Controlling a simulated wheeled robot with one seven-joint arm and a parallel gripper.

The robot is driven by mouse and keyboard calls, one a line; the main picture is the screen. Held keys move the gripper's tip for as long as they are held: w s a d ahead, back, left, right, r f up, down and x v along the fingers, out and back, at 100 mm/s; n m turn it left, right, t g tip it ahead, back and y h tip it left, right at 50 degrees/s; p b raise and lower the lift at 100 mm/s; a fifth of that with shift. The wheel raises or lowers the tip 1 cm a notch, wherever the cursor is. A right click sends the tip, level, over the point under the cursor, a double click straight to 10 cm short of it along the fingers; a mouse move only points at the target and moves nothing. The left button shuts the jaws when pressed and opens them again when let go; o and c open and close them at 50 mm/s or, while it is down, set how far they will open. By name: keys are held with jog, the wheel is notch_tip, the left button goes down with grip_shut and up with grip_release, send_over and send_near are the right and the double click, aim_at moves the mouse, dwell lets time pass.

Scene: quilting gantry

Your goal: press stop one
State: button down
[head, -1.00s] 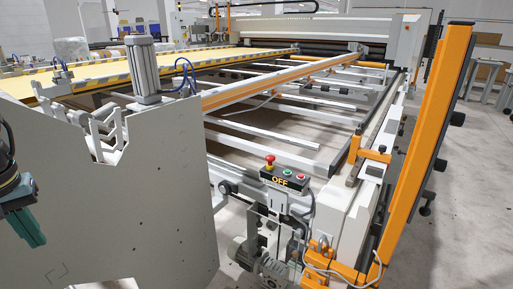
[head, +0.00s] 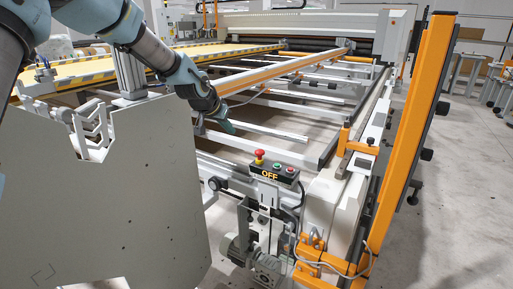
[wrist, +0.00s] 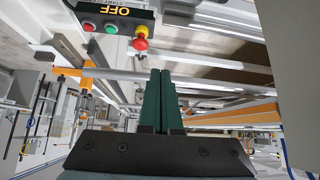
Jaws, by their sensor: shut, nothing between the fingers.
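A dark control box (head: 272,173) marked OFF sits on the near end of the gantry frame. A red mushroom-shaped stop button (head: 259,154) on a yellow collar stands up at its left end. A red and a green button sit to its right on the box. In the wrist view the box (wrist: 112,14) is at the top, with the red stop button (wrist: 140,41) at its right end. My gripper (head: 229,127) is above and left of the stop button, apart from it. Its green fingers (wrist: 159,72) are together with nothing between them.
A large grey side plate (head: 110,195) fills the lower left. An orange upright post (head: 412,130) stands on the right. A long orange-edged beam (head: 270,76) crosses behind my gripper. Cables and a motor (head: 265,268) hang below the box.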

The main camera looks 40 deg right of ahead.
jog(key=shift+m+h, duration=0.4)
jog(key=shift+m, duration=0.1)
jog(key=d, duration=0.1)
jog(key=s+d, duration=0.1)
jog(key=d, duration=0.1)
jog(key=s+d, duration=0.1)
jog(key=d, duration=0.1)
jog(key=shift+s+d+r, duration=0.2)
jog(key=shift+r, duration=0.05)
jog(key=shift+d+f, duration=0.1)
jog(key=p, duration=0.5)
send_over(260, 155)
jog(key=f, duration=0.6)
jog(key=w+f, duration=0.1)
jog(key=f, duration=0.2)
jog(key=shift+a+f, duration=0.35)
jog(key=shift+f, duration=0.6)
jog(key=shift+f, duration=0.15)
